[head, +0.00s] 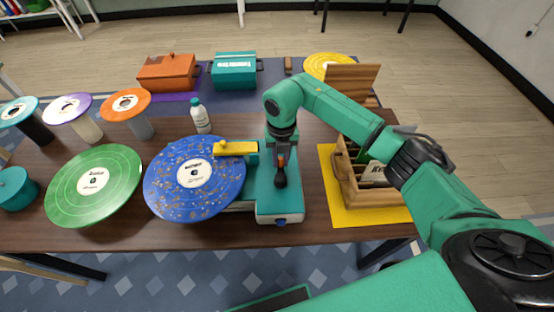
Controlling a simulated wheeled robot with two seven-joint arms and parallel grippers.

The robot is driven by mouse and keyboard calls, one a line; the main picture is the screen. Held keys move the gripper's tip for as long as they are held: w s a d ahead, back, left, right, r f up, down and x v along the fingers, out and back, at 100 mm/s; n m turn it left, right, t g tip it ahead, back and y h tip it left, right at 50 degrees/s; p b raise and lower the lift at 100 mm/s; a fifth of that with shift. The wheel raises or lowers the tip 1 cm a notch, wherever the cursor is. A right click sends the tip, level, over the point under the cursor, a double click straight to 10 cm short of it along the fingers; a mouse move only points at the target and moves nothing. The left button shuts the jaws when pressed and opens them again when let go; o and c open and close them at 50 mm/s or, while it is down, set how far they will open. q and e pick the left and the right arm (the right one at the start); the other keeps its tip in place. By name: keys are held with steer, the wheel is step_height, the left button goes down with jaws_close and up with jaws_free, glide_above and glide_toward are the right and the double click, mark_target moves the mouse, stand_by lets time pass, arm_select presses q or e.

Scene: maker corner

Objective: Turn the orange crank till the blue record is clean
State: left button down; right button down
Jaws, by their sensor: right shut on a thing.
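The blue record (170,190) lies flat on the left part of a teal machine (280,200), with gold-brown specks over much of its face. A yellow bar (236,148) with a round knob reaches over the record's upper right edge. My right gripper (281,176) points down over the machine's body, shut on the crank. Only a small orange-red bit of the crank (281,159) shows between the fingers; the rest is hidden by the gripper. My left gripper is out of view.
A green record (72,203) lies left of the blue one. A white bottle (200,118) stands behind the machine. A wooden crate (372,203) on a yellow mat (350,218) is to the right, under my right arm. Orange (167,73) and teal boxes (235,70) stand at the back.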

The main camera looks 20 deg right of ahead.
steer(key=m, duration=0.2)
steer(key=d+m, duration=0.1)
steer(key=s+m, duration=0.1)
steer(key=m, duration=0.1)
steer(key=shift+d+r+m, duration=0.1)
steer(key=shift+d+m, duration=0.2)
steer(key=shift+d, duration=0.05)
steer(key=m, duration=0.1)
steer(key=s+m, duration=0.1)
steer(key=m, duration=0.3)
steer(key=shift+s+d+p, duration=0.3)
steer(key=shift+d+p, duration=0.1)
steer(key=m, duration=0.2)
steer(key=s+m, duration=0.1)
steer(key=m, duration=0.1)
steer(key=m+p, duration=0.1)
steer(key=shift+s+m, duration=0.4)
steer(key=m, duration=0.1)
steer(key=s+m, duration=0.1)
steer(key=m, duration=0.1)
steer(key=shift+a+p, duration=0.2)
steer(key=shift+p, duration=0.1)
steer(key=shift+s+a+m, duration=0.15)
steer(key=shift+s+m, duration=0.05)
steer(key=shift+m, duration=0.5)
steer(key=shift+s+a+m, duration=0.1)
steer(key=shift+s+m, duration=0.05)
steer(key=shift+m, duration=0.55)
